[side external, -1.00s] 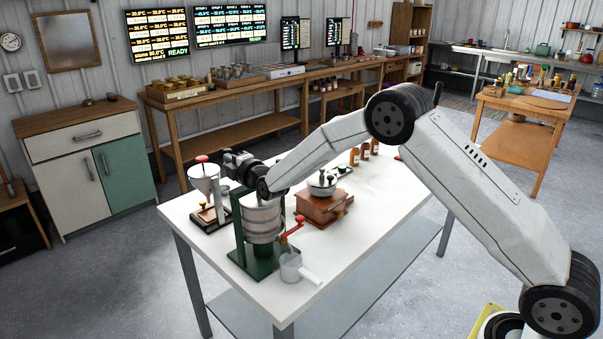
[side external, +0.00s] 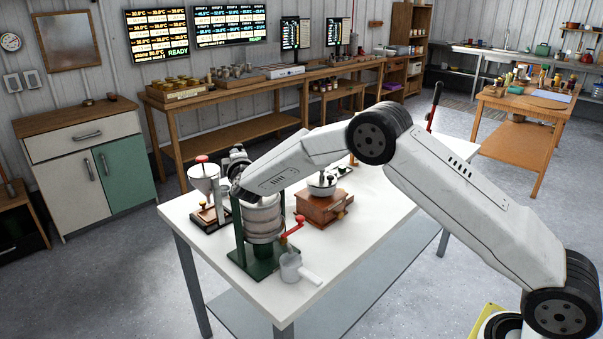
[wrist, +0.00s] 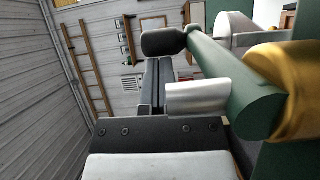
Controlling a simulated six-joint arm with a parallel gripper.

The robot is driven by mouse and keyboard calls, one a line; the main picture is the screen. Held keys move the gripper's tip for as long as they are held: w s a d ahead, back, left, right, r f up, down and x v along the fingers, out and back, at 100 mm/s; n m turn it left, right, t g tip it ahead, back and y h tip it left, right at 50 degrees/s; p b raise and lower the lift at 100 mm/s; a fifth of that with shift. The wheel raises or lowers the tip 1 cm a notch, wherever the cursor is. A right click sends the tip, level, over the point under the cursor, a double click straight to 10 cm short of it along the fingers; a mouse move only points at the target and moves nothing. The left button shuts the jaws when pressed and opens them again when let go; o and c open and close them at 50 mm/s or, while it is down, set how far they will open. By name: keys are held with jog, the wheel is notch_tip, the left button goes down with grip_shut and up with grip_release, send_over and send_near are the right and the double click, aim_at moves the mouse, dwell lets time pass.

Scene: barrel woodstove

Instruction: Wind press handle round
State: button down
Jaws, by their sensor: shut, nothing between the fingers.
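The press (side external: 262,222), a pale ribbed cylinder in a dark green frame, stands at the near left of the white table. My gripper (wrist: 155,85) is shut and empty; its dark fingers lie together in the middle of the wrist view. A green bar (wrist: 225,75), which looks like the press handle, runs from a brass collar (wrist: 290,95) to a dark knob (wrist: 165,42). The knob is just beyond my fingertips; I cannot tell whether they touch.
A red-handled crank (side external: 293,228) and a pale cup with handle (side external: 291,266) are at the press's right. A funnel device (side external: 204,180) stands behind it. A wooden grinder (side external: 325,205) stands to the right. The table's right front is clear.

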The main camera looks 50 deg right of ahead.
jog(key=shift+w+d+m+g+h, duration=0.1)
jog(key=shift+d+m+g+h, duration=0.35)
jog(key=shift+m+g+h, duration=0.4)
jog(key=shift+d+m+g+h, duration=0.45)
jog(key=shift+m+h, duration=0.1)
jog(key=shift+h, duration=0.5)
jog(key=shift+d, duration=0.4)
jog(key=shift+d+m+g+h, duration=0.35)
jog(key=shift+m+g+h, duration=0.25)
jog(key=shift+g+h, duration=0.1)
jog(key=shift+a, duration=0.2)
jog(key=s+a, duration=0.5)
jog(key=a, duration=0.6)
jog(key=shift+s+a, duration=0.25)
jog(key=shift+s, duration=0.15)
jog(key=shift+r, duration=0.2)
